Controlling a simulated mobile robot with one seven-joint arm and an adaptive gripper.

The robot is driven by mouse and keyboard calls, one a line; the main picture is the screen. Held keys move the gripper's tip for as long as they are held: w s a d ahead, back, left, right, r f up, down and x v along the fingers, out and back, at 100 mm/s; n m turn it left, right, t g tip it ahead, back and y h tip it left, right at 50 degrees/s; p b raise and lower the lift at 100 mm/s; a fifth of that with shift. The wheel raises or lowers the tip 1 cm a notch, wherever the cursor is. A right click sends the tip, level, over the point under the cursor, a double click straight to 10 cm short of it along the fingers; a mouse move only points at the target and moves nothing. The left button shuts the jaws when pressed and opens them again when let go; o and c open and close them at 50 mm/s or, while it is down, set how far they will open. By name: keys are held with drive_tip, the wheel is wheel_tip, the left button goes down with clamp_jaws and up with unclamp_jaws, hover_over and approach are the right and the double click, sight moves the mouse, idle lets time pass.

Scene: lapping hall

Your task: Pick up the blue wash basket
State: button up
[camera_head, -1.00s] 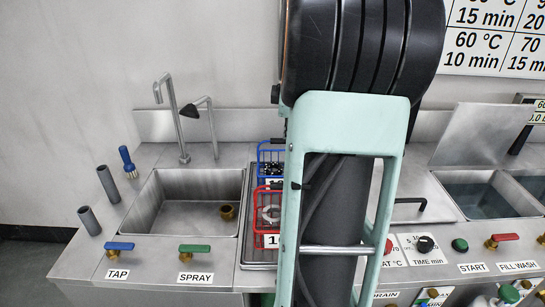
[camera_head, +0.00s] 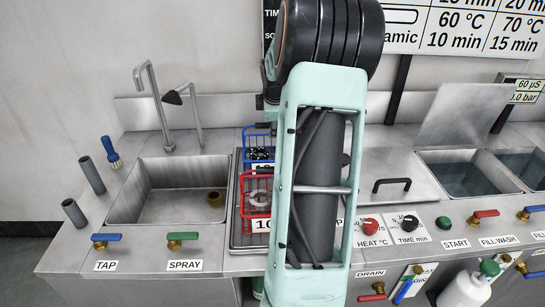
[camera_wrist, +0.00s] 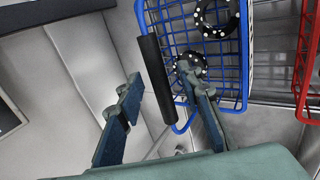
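The blue wash basket (camera_head: 258,143) stands behind the red basket (camera_head: 256,198) on the bench, partly hidden by my arm in the head view. In the wrist view the blue wire basket (camera_wrist: 215,65) fills the upper middle, with black rings with white dots in it. Its black handle grip (camera_wrist: 152,75) shows on its left side. My gripper (camera_wrist: 159,74) is open, its two fingers apart, with the handle grip between them in the picture. Contact is not visible. The head view hides my gripper behind the arm.
The red basket (camera_wrist: 308,60) is close on the right in the wrist view. A steel sink (camera_head: 170,200) with a tall tap (camera_head: 152,105) is to the left. A lid with a black handle (camera_head: 391,184) and control knobs (camera_head: 371,226) are to the right.

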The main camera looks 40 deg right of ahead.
drive_tip(key=shift+w+d+f, duration=0.1)
drive_tip(key=shift+f, duration=0.15)
drive_tip(key=shift+c, duration=0.5)
clamp_jaws()
drive_tip(key=shift+r, duration=0.15)
